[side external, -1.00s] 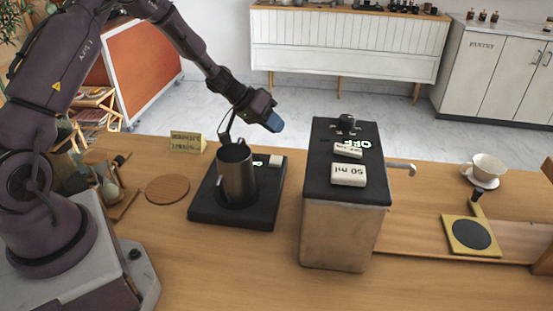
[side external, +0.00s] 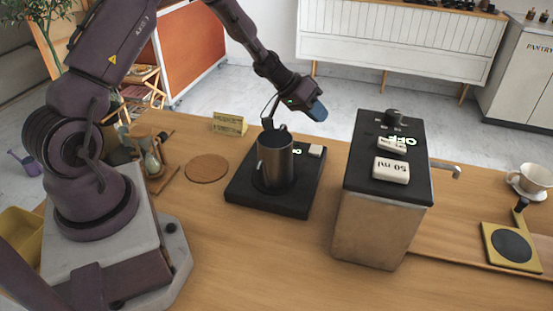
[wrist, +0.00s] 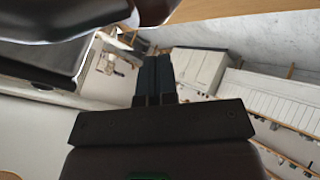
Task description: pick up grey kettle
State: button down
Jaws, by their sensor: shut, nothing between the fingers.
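The grey kettle (side external: 275,162), a dark metal cylinder, stands upright on a black square scale (side external: 240,192) in the side external view. A thin dark handle or spout rises at its back left, partly near my wrist. My gripper (side external: 318,108) is above and to the right of the kettle, apart from it, with blue fingers pointing down and right. In the wrist view its fingers (wrist: 154,76) are together with nothing between them. A dark, shiny rounded shape crosses the top of the wrist view; I cannot tell what it is.
A metal water dispenser (side external: 370,225) with a black top and "50 ml" button stands right of the scale. A round cork mat (side external: 206,168) and small sign (side external: 229,124) are left of it. A white cup (side external: 532,177) and yellow-framed stand (side external: 490,240) are far right. Front wood is clear.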

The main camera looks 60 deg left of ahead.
jog(key=shift+c, duration=0.9)
grip_release()
notch_tip(320, 180, up, 14)
jog(key=s+d+f+n+g+y, duration=0.2)
jog(key=s+d+n+g, duration=0.4)
jog(key=s+d, duration=0.15)
jog(key=n+g+y, duration=0.2)
jog(key=n+y, duration=0.5)
jog(key=n, duration=0.2)
send_near(273, 143)
jog(key=shift+s+d+f+x, duration=0.1)
jog(key=shift+s+d+x, duration=0.1)
jog(key=shift+x, duration=1.05)
jog(key=shift+s+d+f+x, duration=0.1)
jog(key=shift+s+d+x, duration=0.15)
jog(key=shift+x, duration=1)
jog(key=shift+s+d+f+x, duration=0.1)
jog(key=shift+d+x, duration=0.1)
jog(key=shift+x, duration=1.05)
